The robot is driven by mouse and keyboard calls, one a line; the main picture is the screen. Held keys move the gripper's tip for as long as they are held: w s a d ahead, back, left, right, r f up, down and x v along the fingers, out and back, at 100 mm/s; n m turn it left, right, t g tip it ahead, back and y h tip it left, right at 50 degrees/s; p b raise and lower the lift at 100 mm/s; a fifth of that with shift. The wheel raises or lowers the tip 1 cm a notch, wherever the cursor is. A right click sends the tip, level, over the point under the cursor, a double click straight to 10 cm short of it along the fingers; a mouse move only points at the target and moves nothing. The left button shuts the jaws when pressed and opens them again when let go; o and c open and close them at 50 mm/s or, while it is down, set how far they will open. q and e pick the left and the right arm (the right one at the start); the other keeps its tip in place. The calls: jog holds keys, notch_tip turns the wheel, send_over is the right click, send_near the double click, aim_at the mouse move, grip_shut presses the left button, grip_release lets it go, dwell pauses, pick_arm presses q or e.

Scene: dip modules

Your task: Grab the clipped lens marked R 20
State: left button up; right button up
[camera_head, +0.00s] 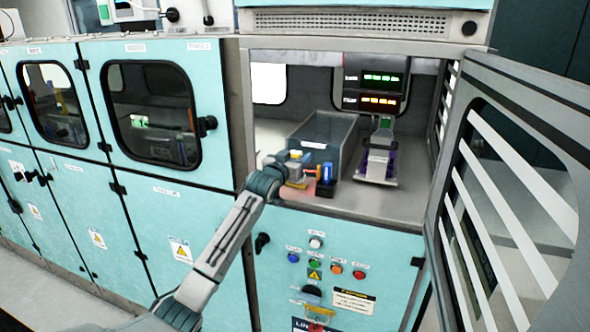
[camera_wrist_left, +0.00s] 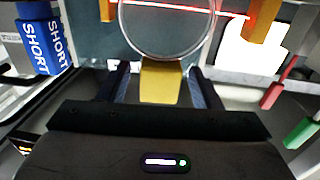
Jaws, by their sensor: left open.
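A round clear lens (camera_wrist_left: 167,28) with a thin grey rim shows at the top middle of the left wrist view. A yellow tab (camera_wrist_left: 160,82) sits just below it; I cannot read any R 20 mark. My left gripper (camera_wrist_left: 160,76) is open, with one dark finger on each side of the tab. Whether the fingers touch it I cannot tell. In the head view my left gripper (camera_head: 286,168) reaches into the open cabinet bay, in front of a grey bin. My right gripper is not in view.
A blue block (camera_wrist_left: 38,42) marked SHORT stands left of the lens; it also shows in the head view (camera_head: 327,174). A red line crosses behind the lens. Red (camera_wrist_left: 272,96) and green (camera_wrist_left: 298,132) pieces are at right.

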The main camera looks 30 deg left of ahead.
pick_arm(q)
jog(key=shift+w+a, duration=0.15)
jog(key=shift+w, duration=0.85)
grip_shut()
jog(key=shift+r, duration=0.15)
